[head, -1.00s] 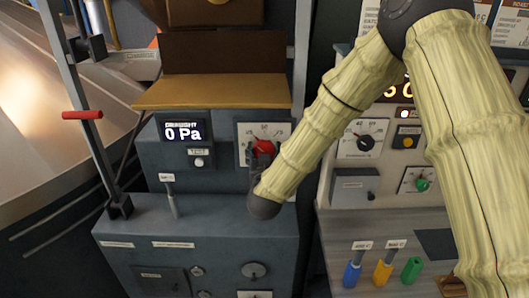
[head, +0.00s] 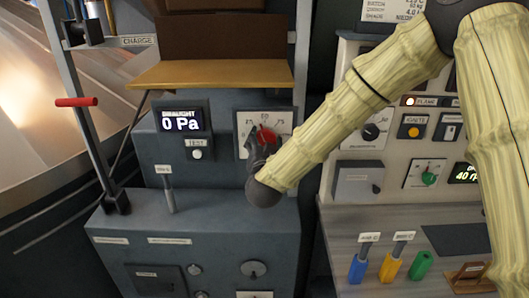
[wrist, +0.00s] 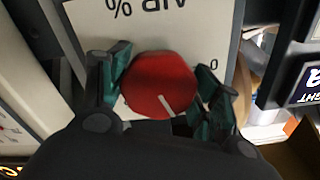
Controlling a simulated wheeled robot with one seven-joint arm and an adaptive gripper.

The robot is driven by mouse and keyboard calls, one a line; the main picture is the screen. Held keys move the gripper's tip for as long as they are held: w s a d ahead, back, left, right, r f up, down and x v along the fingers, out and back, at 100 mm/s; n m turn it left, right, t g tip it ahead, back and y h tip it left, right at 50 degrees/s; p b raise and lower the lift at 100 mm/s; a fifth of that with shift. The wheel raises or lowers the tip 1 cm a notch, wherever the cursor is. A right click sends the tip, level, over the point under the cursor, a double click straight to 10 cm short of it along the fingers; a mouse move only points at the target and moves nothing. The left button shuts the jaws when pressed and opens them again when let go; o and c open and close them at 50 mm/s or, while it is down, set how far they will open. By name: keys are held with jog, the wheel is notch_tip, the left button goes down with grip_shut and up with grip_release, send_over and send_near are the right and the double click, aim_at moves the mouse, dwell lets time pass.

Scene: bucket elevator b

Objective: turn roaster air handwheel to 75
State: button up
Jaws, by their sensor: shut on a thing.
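The red handwheel (head: 266,136) sits on a white dial plate (head: 283,119) marked with numbers, on the grey cabinet. In the wrist view the red handwheel (wrist: 160,85) fills the middle, with a white pointer line on its face. The plate there reads "AIR %" upside down, with a 0 at its right. My gripper (head: 262,148) is at the handwheel. In the wrist view the teal-padded fingers of my gripper (wrist: 168,90) are on both sides of the handwheel, shut on it. In the head view my gripper partly hides the dial plate and its scale.
A draught display (head: 181,120) reading 0 Pa and a test button (head: 197,153) are left of the dial. A lever (head: 169,192) stands on the ledge below. A yellowish shelf (head: 215,75) juts out above. A panel with knobs (head: 370,130) stands at the right.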

jog(key=m+b, duration=0.7)
jog(key=b, duration=0.1)
jog(key=shift+f, duration=0.2)
jog(key=m+b, duration=0.3)
jog(key=b, duration=0.1)
jog(key=shift+r+m, duration=0.1)
jog(key=shift+m, duration=0.2)
jog(key=shift+r+m+b, duration=0.2)
jog(key=shift+m+b, duration=0.75)
jog(key=shift+m, duration=0.15)
jog(key=o, duration=1)
jog(key=shift+s+r, duration=0.1)
jog(key=shift+s, duration=0.05)
